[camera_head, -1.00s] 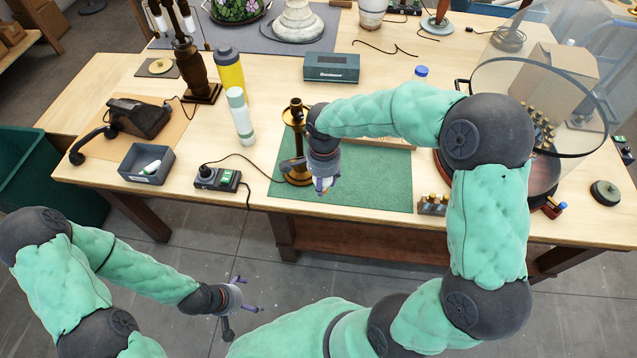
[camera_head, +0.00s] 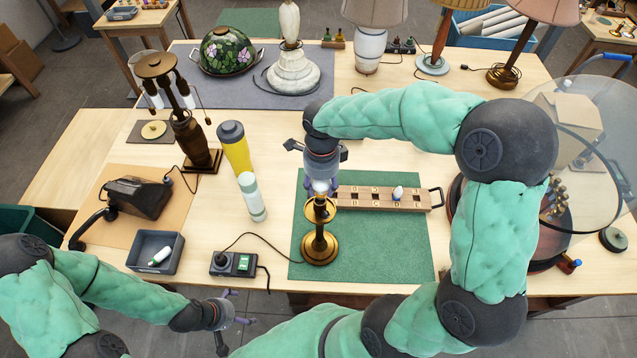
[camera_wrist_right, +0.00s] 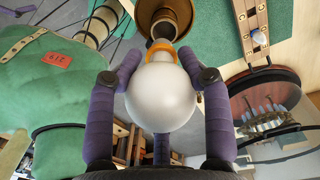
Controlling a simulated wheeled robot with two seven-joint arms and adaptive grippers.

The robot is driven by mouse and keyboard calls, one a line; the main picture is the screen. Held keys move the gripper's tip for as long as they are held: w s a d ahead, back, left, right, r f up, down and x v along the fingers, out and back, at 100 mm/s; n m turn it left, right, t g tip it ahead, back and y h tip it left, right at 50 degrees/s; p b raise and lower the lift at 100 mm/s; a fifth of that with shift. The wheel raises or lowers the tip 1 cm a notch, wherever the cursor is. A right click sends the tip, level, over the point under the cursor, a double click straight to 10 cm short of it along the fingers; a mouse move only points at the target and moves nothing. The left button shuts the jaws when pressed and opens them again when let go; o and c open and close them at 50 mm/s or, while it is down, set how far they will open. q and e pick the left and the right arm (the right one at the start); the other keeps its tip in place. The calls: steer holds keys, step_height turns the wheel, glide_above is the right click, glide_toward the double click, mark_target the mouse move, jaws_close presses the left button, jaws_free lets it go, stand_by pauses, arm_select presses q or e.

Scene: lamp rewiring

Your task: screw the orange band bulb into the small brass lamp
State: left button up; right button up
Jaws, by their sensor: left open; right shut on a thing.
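The small brass lamp (camera_head: 319,247) stands upright on the green mat (camera_head: 375,257), with its socket at the top. My right gripper (camera_head: 320,186) is directly above it, pointing down, shut on the white bulb. In the right wrist view the round bulb (camera_wrist_right: 161,98) sits between the purple fingers, its orange band (camera_wrist_right: 161,49) facing the brass socket (camera_wrist_right: 165,20). The bulb's neck is at or just over the socket mouth; I cannot tell whether its thread has entered. My left gripper (camera_head: 240,312) is open and empty, low at the table's front edge.
A wooden rack (camera_head: 384,199) with a small bulb stands right of the lamp. A black box with a green display (camera_head: 233,264) and a grey tray (camera_head: 155,252) are to the left.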

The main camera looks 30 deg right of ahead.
steer(key=shift+w, duration=0.35)
steer(key=shift+s+f, duration=0.2)
steer(key=shift+f, duration=0.15)
steer(key=shift+w+f+b, duration=0.1)
steer(key=shift+f+b, duration=0.65)
steer(key=shift+f, duration=0.1)
arm_select(q)
steer(key=shift+w+f+b, duration=0.15)
steer(key=shift+f+b, duration=0.25)
steer(key=shift+f, duration=0.35)
steer(key=shift+w+f+b, duration=0.1)
steer(key=shift+f+b, duration=0.3)
steer(key=shift+f, duration=0.3)
arm_select(e)
steer(key=shift+f, duration=0.8)
arm_select(q)
steer(key=shift+f+b, duration=0.5)
arm_select(e)
steer(key=shift+f, duration=0.15)
